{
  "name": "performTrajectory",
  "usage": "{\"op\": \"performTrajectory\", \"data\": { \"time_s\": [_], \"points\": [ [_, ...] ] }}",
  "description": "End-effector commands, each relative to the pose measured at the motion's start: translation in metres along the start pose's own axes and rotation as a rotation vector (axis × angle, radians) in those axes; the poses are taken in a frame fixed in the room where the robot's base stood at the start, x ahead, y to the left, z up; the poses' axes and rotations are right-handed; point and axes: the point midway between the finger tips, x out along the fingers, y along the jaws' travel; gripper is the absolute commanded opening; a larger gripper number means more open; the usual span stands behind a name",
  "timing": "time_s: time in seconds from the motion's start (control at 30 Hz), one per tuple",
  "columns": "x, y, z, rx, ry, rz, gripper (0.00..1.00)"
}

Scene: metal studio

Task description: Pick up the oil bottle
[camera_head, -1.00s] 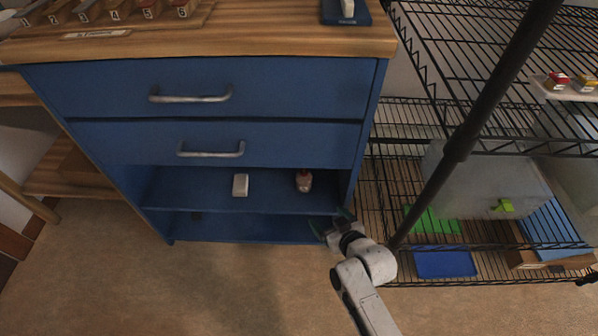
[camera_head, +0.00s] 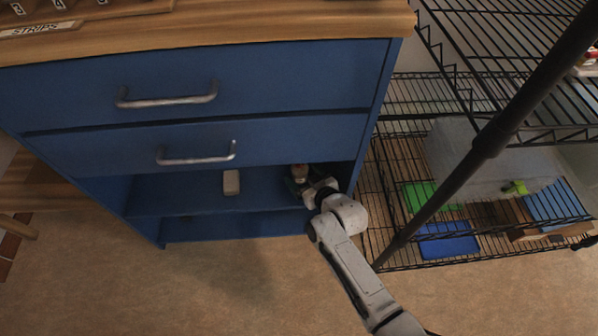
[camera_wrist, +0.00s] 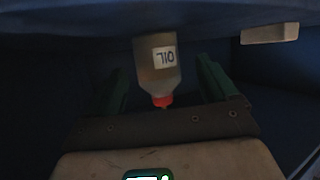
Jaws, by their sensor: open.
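The oil bottle (camera_head: 299,171) stands on the open shelf of the blue cabinet, near its right end; its lower part is hidden behind my gripper. In the wrist view the oil bottle (camera_wrist: 158,78) appears upside down, with a white OIL label and a red cap. My gripper (camera_head: 299,186) is inside the shelf opening at the bottle. In the wrist view the green fingers of my gripper (camera_wrist: 160,88) are spread on both sides of the bottle, with a visible gap on each side.
The blue drawer front (camera_head: 280,146) is above the opening, and the cabinet's right side wall is close. A black wire rack (camera_head: 405,150) stands at right.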

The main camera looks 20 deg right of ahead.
Motion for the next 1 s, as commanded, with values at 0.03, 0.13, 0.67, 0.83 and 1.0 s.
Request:
{"op": "performTrajectory", "data": {
  "time_s": [0.03, 0.13, 0.67, 0.83, 1.0],
  "points": [
    [0.010, 0.001, 0.007, 0.000, 0.001, 0.001, 0.86],
    [0.022, 0.003, 0.011, 0.002, 0.001, 0.001, 0.86],
    [0.040, 0.003, 0.007, 0.001, 0.000, 0.000, 0.78],
    [0.040, 0.003, 0.007, 0.001, 0.000, 0.000, 0.62],
    [0.040, 0.003, 0.007, 0.001, 0.000, 0.000, 0.46]
  ]
}}
